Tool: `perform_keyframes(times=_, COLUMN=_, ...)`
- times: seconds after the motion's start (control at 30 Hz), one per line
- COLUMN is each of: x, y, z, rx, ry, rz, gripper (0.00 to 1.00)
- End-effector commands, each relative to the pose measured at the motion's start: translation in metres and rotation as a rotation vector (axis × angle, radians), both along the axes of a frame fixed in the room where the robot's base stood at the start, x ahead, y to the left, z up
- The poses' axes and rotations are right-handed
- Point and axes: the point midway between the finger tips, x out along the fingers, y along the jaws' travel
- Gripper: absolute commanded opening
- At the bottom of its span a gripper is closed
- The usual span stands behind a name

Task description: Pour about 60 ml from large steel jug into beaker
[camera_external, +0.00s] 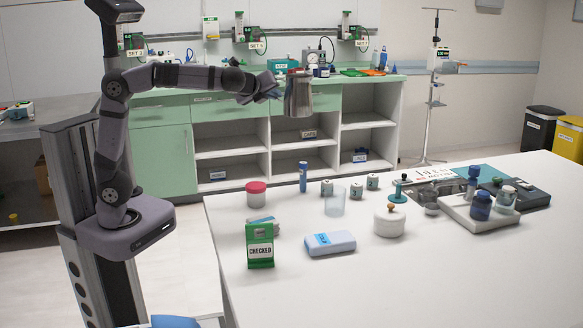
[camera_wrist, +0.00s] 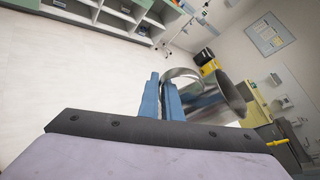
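The large steel jug (camera_external: 298,97) hangs in the air, roughly upright, at the end of my arm. My gripper (camera_external: 272,87) is at its left side. In the wrist view, the blue fingers of my gripper (camera_wrist: 162,97) are closed on the jug's handle, and the steel jug (camera_wrist: 215,100) shows beyond them with its open mouth to the right. The clear beaker (camera_external: 334,202) stands upright on the white table, below and a little right of the jug in the external view, well apart from it. No liquid can be made out in either.
On the white table (camera_external: 440,275), a red-lidded jar (camera_external: 256,194), blue bottle (camera_external: 303,176) and several small jars stand near the beaker. A white pot (camera_external: 389,220), blue pack (camera_external: 330,243) and green box (camera_external: 260,245) are nearer. The table's front right is clear.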

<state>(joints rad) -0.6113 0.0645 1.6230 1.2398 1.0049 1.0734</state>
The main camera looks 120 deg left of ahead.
Motion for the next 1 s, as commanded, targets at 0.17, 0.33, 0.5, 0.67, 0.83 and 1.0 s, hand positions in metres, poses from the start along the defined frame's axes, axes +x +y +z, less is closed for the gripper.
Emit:
perform_keyframes(times=0.17, x=-0.013, y=-0.005, z=-0.007, rx=0.002, ry=-0.002, rz=-0.060, gripper=0.00)
perform_keyframes(times=0.33, x=-0.003, y=-0.017, z=-0.022, rx=-0.001, ry=0.002, rz=-0.158, gripper=0.00)
perform_keyframes(times=0.5, x=0.014, y=-0.030, z=-0.055, rx=-0.005, ry=0.006, rz=-0.271, gripper=0.00)
perform_keyframes(times=0.67, x=0.033, y=-0.045, z=-0.086, rx=-0.004, ry=0.007, rz=-0.393, gripper=0.00)
perform_keyframes(times=0.83, x=0.052, y=-0.058, z=-0.101, rx=-0.005, ry=0.006, rz=-0.503, gripper=0.00)
perform_keyframes(times=1.0, x=0.064, y=-0.066, z=-0.107, rx=-0.004, ry=0.006, rz=-0.574, gripper=0.00)
